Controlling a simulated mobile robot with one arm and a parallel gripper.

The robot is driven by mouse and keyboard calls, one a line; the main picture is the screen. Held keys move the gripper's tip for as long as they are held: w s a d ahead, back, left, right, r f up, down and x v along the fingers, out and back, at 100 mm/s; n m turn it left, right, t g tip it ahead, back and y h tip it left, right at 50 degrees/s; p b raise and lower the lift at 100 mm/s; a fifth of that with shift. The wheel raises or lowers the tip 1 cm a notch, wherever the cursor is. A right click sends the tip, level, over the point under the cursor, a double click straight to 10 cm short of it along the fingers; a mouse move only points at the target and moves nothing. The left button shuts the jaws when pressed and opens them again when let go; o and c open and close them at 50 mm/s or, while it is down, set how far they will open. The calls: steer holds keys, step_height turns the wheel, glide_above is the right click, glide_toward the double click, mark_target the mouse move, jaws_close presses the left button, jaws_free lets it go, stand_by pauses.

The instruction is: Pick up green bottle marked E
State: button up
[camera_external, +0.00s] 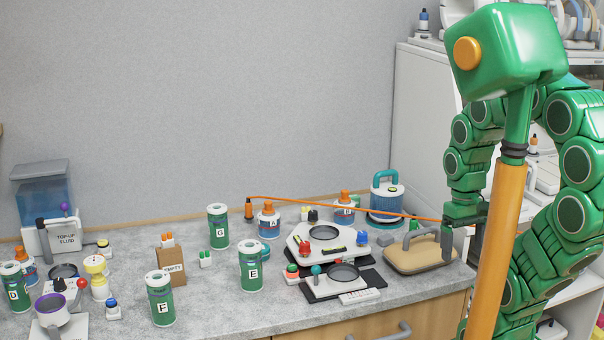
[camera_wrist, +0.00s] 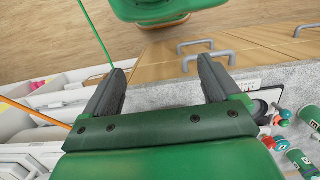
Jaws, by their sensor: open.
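The green bottle marked E (camera_external: 252,268) stands upright on the grey counter, near its front edge, with a white lid and its letter facing the camera. My gripper (camera_external: 461,242) is well to the right of it, near the tan case at the counter's right end. In the wrist view my gripper (camera_wrist: 162,70) is open with nothing between its fingers.
Similar green bottles marked G (camera_external: 218,229), K (camera_external: 161,303) and D (camera_external: 15,291) stand on the counter. A white device with a dark pan (camera_external: 334,284) sits right of E. The tan case (camera_external: 420,254) lies near my gripper. A thin orange rod (camera_external: 345,207) crosses above the back.

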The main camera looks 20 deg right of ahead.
steer(key=shift+a, duration=0.1)
steer(key=m+t+y, duration=0.2)
steer(key=m+y, duration=1.1)
steer(key=m, duration=0.5)
glide_toward(243, 253)
step_height(243, 253, down, 3)
steer(key=w+a, duration=0.1)
steer(key=w, duration=0.1)
steer(key=shift+r+x, duration=0.2)
steer(key=shift+x, duration=1.8)
steer(key=shift+r+x, duration=0.2)
steer(key=shift+x, duration=1.75)
steer(key=shift+a, duration=0.2)
steer(key=shift+y, duration=0.3)
steer(key=c, duration=1.3)
